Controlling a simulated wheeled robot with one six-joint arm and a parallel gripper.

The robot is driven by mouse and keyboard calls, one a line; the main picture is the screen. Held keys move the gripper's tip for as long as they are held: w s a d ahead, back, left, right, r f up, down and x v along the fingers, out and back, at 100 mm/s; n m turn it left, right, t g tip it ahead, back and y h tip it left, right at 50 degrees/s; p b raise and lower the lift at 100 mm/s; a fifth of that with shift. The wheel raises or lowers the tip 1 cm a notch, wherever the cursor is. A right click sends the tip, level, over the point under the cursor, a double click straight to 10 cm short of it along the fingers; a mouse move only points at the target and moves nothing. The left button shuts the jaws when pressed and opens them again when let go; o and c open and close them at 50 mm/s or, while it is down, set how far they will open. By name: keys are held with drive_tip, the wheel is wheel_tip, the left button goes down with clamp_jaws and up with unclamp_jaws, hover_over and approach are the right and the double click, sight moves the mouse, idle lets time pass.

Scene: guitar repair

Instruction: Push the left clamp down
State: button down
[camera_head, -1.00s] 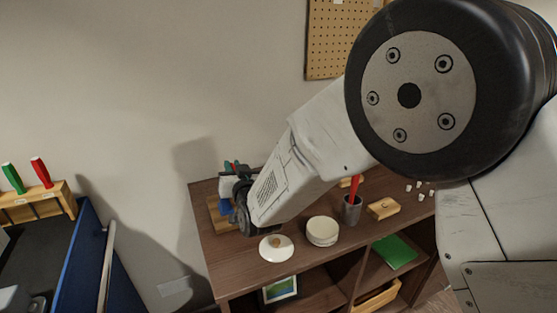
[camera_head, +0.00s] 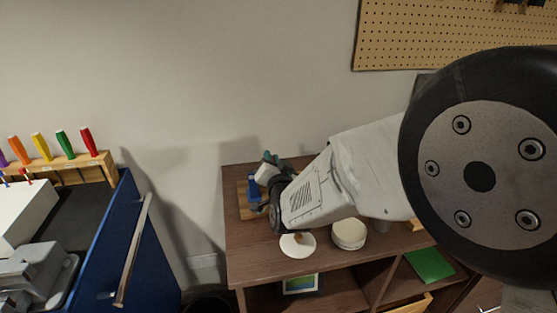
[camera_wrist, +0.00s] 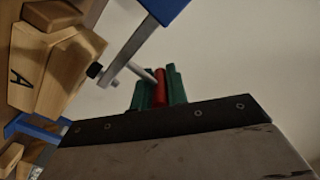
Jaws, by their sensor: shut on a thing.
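A toggle clamp with a blue part (camera_wrist: 165,8) and a metal arm (camera_wrist: 128,48) shows at the top of the wrist view. Its red handle (camera_wrist: 160,88) lies between the green fingertips of my gripper (camera_wrist: 158,92), which is shut on it. A light wooden block (camera_wrist: 65,70) marked "A" sits left of the metal arm. In the head view, my gripper (camera_head: 272,160) is at the shelf's back left, over the blue clamp (camera_head: 254,187) on a wooden board (camera_head: 243,207). My wrist partly hides the clamp there. I cannot make out a second clamp clearly.
The brown shelf (camera_head: 255,258) holds a white round lid (camera_head: 297,246) and a cream round container (camera_head: 349,234) just in front of my wrist. A blue cabinet (camera_head: 150,255) with a rack of coloured handles stands at left. The wall is close behind.

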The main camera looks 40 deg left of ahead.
drive_tip(key=shift+s+a+f, duration=0.1)
drive_tip(key=shift+s+f, duration=0.05)
drive_tip(key=shift+s, duration=0.2)
drive_tip(key=c, duration=1.4)
unclamp_jaws()
drive_tip(key=shift+s+a, duration=0.1)
drive_tip(key=shift+a, duration=0.05)
drive_tip(key=shift+c, duration=0.2)
drive_tip(key=shift+w+d, duration=0.2)
drive_tip(key=shift+w, duration=0.05)
drive_tip(key=v, duration=0.7)
drive_tip(key=shift+s+d, duration=0.25)
drive_tip(key=shift+d, duration=0.05)
